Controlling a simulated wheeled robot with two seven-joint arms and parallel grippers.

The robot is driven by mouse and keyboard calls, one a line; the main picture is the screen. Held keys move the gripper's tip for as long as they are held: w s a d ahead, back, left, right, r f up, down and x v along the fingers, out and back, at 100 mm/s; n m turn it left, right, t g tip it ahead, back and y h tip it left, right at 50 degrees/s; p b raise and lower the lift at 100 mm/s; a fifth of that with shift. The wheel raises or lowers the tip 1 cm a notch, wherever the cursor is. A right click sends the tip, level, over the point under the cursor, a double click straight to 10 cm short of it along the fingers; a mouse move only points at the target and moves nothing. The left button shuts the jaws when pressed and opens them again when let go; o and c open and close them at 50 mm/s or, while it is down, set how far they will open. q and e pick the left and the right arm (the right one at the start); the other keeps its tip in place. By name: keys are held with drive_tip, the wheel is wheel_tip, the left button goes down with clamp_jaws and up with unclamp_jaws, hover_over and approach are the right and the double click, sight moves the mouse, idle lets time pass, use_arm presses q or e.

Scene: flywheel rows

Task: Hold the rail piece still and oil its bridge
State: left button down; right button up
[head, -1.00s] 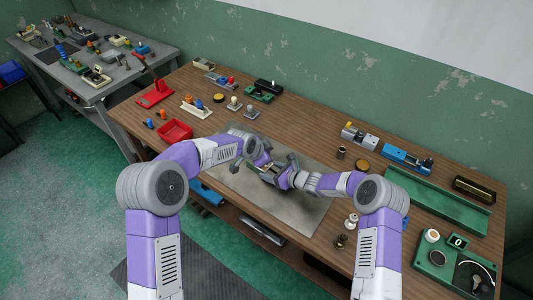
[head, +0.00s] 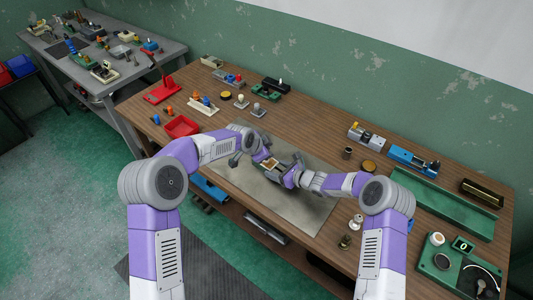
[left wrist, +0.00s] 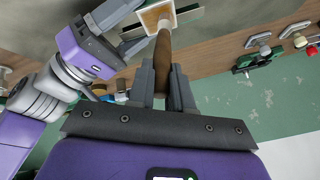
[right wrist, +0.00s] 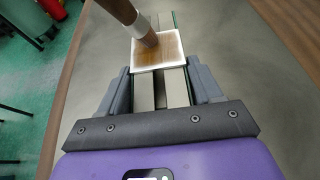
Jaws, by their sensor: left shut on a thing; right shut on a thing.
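The rail piece (right wrist: 150,92) is held low over the grey mat, between the fingers of my right gripper (right wrist: 160,78). Its bridge is a white-edged plate (right wrist: 141,63) with a brown, wet-looking top. My left gripper (left wrist: 163,75) is shut on a brown-handled tool (left wrist: 162,58), which also shows in the right wrist view (right wrist: 122,12). The tool is tilted, and its end meets the plate or hovers just over it; contact is hard to tell. In the head view the two grippers are close together, with the right one (head: 289,178) at the piece's right.
The grey mat (head: 305,205) is bare around the grippers. A red tray (head: 181,126) and small parts stand to the left and behind. A long green tray (head: 440,200), a blue device (head: 410,158) and a green unit with a display (head: 455,262) stand at the right.

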use_arm(q)
drive_tip(key=shift+w, duration=0.65)
drive_tip(key=shift+s, duration=1.35)
idle(0.8)
drive_tip(key=shift+r, duration=3.45)
use_arm(e)
drive_tip(key=o, duration=1)
drive_tip(key=shift+d, duration=0.1)
